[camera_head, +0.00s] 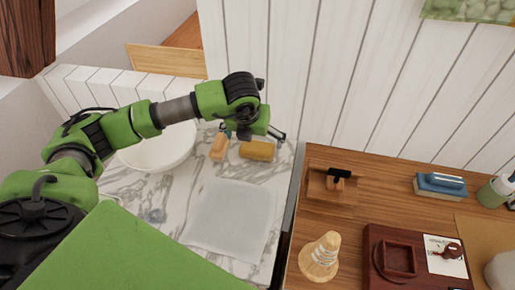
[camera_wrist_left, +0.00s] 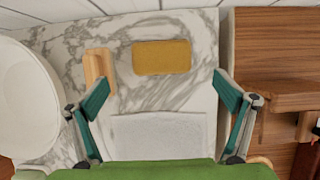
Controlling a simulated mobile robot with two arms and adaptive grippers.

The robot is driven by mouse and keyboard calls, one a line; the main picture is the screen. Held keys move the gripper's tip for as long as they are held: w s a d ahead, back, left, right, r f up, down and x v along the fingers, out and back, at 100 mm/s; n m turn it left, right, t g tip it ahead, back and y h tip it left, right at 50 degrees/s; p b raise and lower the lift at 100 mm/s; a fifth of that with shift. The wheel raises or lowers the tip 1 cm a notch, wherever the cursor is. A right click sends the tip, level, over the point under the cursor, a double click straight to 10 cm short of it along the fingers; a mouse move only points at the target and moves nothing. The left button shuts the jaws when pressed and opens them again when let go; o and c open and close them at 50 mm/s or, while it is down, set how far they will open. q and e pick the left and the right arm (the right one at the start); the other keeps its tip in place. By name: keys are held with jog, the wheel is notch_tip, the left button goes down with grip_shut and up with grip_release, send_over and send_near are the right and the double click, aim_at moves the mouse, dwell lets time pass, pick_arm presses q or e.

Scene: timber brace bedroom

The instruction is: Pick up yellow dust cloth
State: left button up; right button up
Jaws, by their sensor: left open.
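The yellow dust cloth (camera_head: 257,151) is a folded, mustard-coloured rectangle lying flat on the white marble top. In the left wrist view the cloth (camera_wrist_left: 161,57) lies beyond the fingertips, at the upper middle. My left gripper (camera_head: 252,135) is over the back of the marble top, close to the cloth in the head view. In the left wrist view its two green fingers (camera_wrist_left: 162,82) are spread wide with nothing between them. Its height above the cloth is hard to tell. My right gripper is not in view.
A wooden block (camera_head: 219,147) lies just left of the cloth, and a white basin (camera_head: 158,148) stands further left. A pale grey cloth (camera_head: 231,215) lies in front. A wooden desk (camera_head: 385,205) with several items is on the right. A white panelled wall (camera_head: 340,80) rises behind.

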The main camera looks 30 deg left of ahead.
aim_at(257, 146)
pick_arm(q)
jog(key=x, duration=0.3)
jog(key=shift+w+f+p, duration=0.35)
jog(key=shift+f+p, duration=0.05)
jog(key=shift+p, duration=0.15)
jog(key=p+x, duration=0.1)
jog(key=x, duration=0.2)
jog(key=shift+w+f, duration=0.15)
jog(key=shift+w, duration=0.05)
jog(key=shift+w+f, duration=0.2)
jog(key=shift+f, duration=0.25)
jog(key=c, duration=1.2)
